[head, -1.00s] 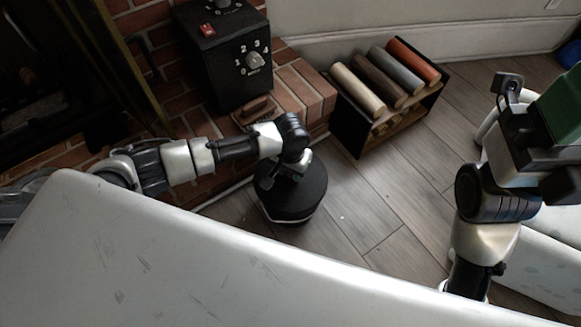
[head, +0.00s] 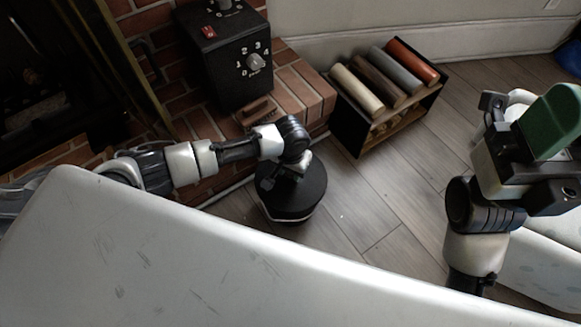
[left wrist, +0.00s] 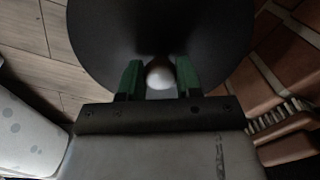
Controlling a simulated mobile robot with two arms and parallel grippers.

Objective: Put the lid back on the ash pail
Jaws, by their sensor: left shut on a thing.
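The black round lid (head: 310,188) is in the middle of the head view, above the floor beside the brick hearth. My left gripper (head: 292,172) is over its centre, pointing down. In the left wrist view, the green fingers (left wrist: 158,80) are closed around the pale round knob (left wrist: 160,73) of the black lid (left wrist: 160,25). A thin light edge shows under the lid's near side in the head view; the pail itself is mostly hidden, and I cannot tell whether the lid is seated. My right gripper (head: 553,120), with green fingers, is raised at the right; its gap is not visible.
A black control box (head: 228,62) and a wooden-backed brush (head: 256,112) are on the brick hearth (head: 295,85). A black rack (head: 347,125) holding several coloured rolls stands right of the hearth. The wood floor (head: 385,200) between rack and right arm is clear.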

